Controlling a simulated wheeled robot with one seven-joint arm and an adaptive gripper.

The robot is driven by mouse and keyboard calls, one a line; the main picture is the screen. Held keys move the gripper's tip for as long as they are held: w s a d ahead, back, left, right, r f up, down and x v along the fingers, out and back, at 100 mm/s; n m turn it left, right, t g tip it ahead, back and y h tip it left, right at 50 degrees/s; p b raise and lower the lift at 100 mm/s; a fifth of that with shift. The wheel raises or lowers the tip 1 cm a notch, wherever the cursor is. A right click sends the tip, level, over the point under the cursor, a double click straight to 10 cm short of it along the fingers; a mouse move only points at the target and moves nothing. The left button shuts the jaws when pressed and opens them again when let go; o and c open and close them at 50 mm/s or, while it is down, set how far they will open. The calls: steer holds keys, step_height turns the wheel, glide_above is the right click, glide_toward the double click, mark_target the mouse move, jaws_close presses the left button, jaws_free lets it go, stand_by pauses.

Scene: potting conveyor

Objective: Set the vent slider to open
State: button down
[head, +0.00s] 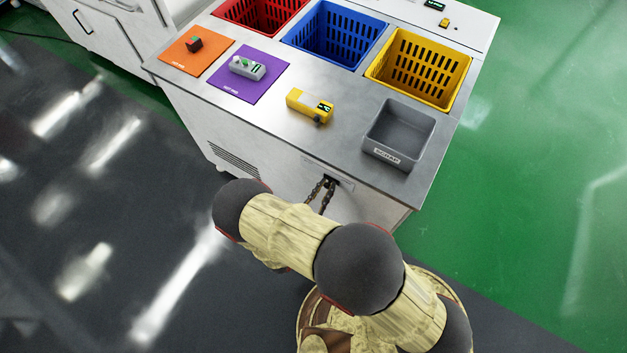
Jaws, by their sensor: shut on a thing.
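The vent slider (314,164) is a narrow pale strip on the front face of the metal counter, just below the top edge. My gripper (329,183) reaches up to it from below. Its two thin dark fingers are shut on a small dark part at the strip's right portion, which seems to be the slider's knob. The fingers hide most of the knob, and any open or closed marking is too small to read. A louvred vent grille (233,157) is on the same front face, further left.
On the counter (270,115) are an orange mat (180,62), a purple mat (238,92) with a grey device (248,68), a yellow device (308,104) and a grey scrap bin (398,133). Red (240,20), blue (300,38) and yellow (375,68) baskets stand behind. Floor left of my arm is clear.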

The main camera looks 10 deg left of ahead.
steer(key=shift+s+d, duration=0.2)
steer(key=shift+d, duration=0.3)
steer(key=shift+s+d, duration=0.2)
steer(key=shift+d, duration=0.25)
steer(key=c, duration=1.7)
jaws_free()
steer(key=shift+o, duration=0.2)
steer(key=v, duration=0.7)
steer(key=shift+s, duration=0.25)
steer(key=shift+a, duration=0.1)
steer(key=shift+f, duration=0.1)
